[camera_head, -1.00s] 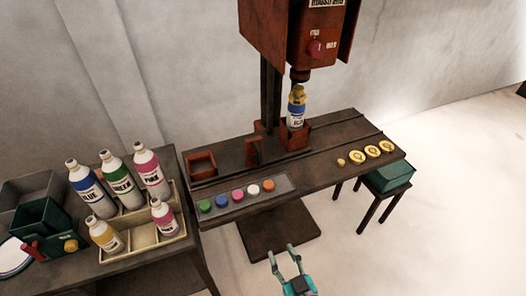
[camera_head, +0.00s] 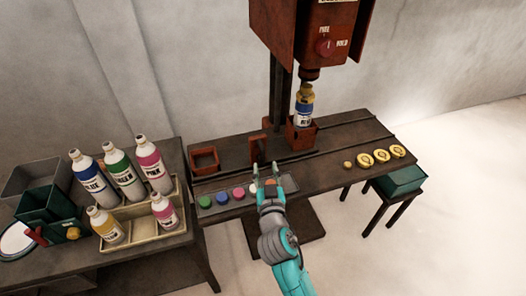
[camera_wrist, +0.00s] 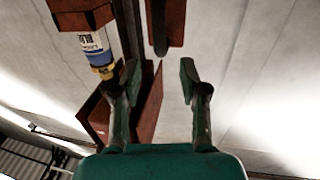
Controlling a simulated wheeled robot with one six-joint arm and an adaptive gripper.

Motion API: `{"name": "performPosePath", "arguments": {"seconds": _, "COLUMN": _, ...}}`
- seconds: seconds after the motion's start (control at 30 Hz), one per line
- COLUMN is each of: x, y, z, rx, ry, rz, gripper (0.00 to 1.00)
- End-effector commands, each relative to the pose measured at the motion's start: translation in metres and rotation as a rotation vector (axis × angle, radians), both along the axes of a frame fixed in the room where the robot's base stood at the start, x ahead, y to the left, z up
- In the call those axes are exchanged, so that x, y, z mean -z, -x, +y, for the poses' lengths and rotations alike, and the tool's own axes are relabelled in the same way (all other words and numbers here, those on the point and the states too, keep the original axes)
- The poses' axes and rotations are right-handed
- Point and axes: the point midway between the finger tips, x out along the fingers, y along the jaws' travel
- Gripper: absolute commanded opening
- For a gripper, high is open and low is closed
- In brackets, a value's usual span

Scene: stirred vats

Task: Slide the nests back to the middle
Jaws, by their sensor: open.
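A red square nest (camera_head: 205,161) stands empty on the left of the machine table. A second red nest (camera_head: 301,138) on the right stands under the machine head and holds an upright bottle with a blue label (camera_head: 304,107). An upright red plate (camera_head: 257,147) stands between the nests. My gripper (camera_head: 266,170) is open and empty, just in front of this plate and apart from it as far as I can see. In the upside-down wrist view, the gripper (camera_wrist: 158,75) has the plate (camera_wrist: 171,22) beyond its fingers and the bottle (camera_wrist: 94,42) to the left.
A strip of coloured caps (camera_head: 221,198) lies along the front edge, partly hidden by my arm. Gold discs (camera_head: 381,155) lie on the table's right. The red machine head (camera_head: 300,35) hangs over the bottle. A side table at left carries a bottle crate (camera_head: 140,238).

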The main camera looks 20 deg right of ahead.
Motion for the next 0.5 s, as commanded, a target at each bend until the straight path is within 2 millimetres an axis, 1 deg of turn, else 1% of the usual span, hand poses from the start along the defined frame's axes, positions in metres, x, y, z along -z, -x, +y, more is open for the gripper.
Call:
{"name": "performPosePath", "arguments": {"seconds": 0.03, "x": -0.001, "y": -0.01, "z": -0.003, "rx": 0.002, "ry": -0.002, "rz": -0.001, "gripper": 0.43}}
{"name": "performPosePath", "arguments": {"seconds": 0.1, "x": -0.001, "y": -0.023, "z": -0.005, "rx": 0.002, "ry": 0.0, "rz": -0.001, "gripper": 0.43}}
{"name": "performPosePath", "arguments": {"seconds": 0.3, "x": -0.001, "y": -0.054, "z": -0.011, "rx": 0.0, "ry": 0.0, "rz": -0.001, "gripper": 0.43}}
{"name": "performPosePath", "arguments": {"seconds": 0.4, "x": 0.0, "y": -0.065, "z": -0.013, "rx": 0.0, "ry": -0.001, "rz": 0.0, "gripper": 0.43}}
{"name": "performPosePath", "arguments": {"seconds": 0.5, "x": 0.0, "y": -0.072, "z": -0.015, "rx": 0.0, "ry": 0.0, "rz": 0.0, "gripper": 0.43}}
